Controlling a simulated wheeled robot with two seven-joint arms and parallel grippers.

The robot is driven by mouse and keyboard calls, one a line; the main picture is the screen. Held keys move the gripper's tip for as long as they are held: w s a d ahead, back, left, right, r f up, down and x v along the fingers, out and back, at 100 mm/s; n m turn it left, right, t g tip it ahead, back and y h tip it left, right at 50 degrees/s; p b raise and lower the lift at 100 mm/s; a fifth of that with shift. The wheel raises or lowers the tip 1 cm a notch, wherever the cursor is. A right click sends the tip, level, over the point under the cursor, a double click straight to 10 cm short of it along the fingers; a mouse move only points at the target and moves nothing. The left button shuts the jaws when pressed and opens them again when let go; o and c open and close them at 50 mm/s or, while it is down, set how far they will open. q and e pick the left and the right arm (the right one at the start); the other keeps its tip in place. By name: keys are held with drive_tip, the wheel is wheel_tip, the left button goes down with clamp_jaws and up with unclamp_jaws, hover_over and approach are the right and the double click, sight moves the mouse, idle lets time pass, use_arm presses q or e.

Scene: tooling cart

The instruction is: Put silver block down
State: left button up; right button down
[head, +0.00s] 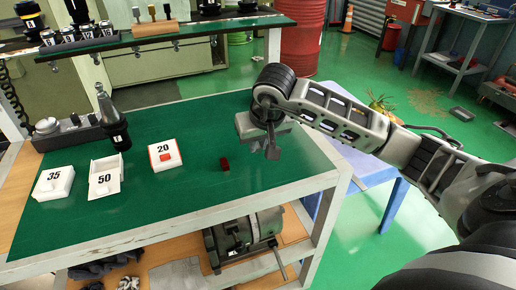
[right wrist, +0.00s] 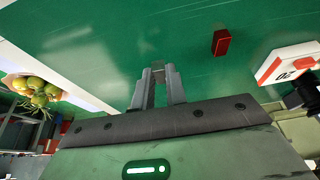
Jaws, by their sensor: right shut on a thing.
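My right gripper (head: 271,148) is over the right part of the green cart top (head: 190,198), pointing down. In the right wrist view its two fingers (right wrist: 158,82) are close together, shut on a small silver block (right wrist: 158,69) at their tips. In the head view I cannot tell the block apart from the grey fingers. The gap between block and cart top is hard to judge. My left gripper is in neither view.
A dark red block (head: 224,164) stands left of the right gripper. White boxes marked 20 (head: 165,166), 50 (head: 104,188) and 35 (head: 54,194) are further left. A raised shelf (head: 190,37) runs along the back. The front middle of the top is clear.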

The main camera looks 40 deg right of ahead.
wheel_tip(320, 180, down, 2)
drive_tip(key=shift+a, duration=0.1)
drive_tip(key=shift+f, duration=0.1)
drive_tip(key=shift+f, duration=0.15)
drive_tip(key=c, duration=1.4)
unclamp_jaws()
